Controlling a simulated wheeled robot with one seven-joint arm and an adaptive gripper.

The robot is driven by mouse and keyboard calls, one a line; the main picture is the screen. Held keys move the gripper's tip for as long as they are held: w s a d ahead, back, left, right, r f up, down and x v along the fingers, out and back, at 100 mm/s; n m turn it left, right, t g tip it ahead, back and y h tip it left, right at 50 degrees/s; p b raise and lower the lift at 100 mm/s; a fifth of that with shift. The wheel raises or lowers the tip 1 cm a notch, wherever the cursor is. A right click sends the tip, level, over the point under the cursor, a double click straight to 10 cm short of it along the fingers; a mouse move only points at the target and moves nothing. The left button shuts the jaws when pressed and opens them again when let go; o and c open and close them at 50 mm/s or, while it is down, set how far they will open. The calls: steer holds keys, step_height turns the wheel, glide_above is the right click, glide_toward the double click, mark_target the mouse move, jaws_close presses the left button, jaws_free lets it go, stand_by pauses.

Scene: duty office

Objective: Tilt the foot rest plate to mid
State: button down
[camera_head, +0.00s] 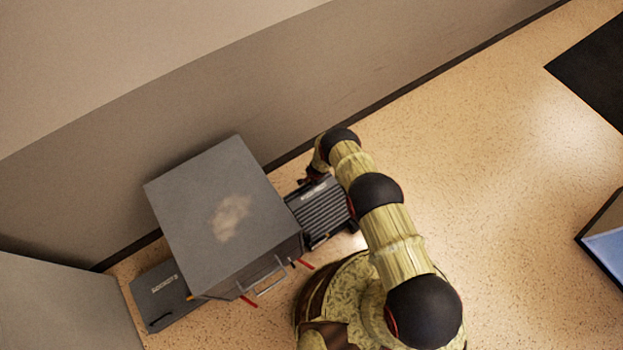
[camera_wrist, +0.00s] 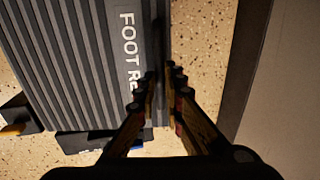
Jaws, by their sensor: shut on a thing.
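The foot rest plate (camera_head: 322,214) is dark grey and ribbed, and sits low beside the right side of a grey cabinet. In the wrist view the plate (camera_wrist: 75,50) fills the left half, with white lettering "FOOT RE…" along its edge, partly covered by my fingers. My gripper (camera_wrist: 161,82) has one finger on each side of the plate's edge and is shut on it. In the head view my gripper (camera_head: 312,174) is at the plate's far edge, mostly hidden by my wrist. The plate looks tilted, but its exact angle cannot be told.
The grey cabinet (camera_head: 215,205) with a metal handle (camera_head: 268,275) and red parts stands close left of the plate. The wall (camera_head: 330,85) runs close behind. Speckled floor (camera_head: 500,170) is clear to the right, up to a black mat (camera_head: 597,70).

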steer(key=shift+w+a+r, duration=0.2)
steer(key=shift+w+r, duration=0.1)
steer(key=shift+w, duration=0.1)
steer(key=c, duration=2.2)
jaws_free()
steer(key=shift+o, duration=1.6)
steer(key=shift+s+f, duration=0.1)
steer(key=shift+s, duration=0.05)
steer(key=v, duration=1.2)
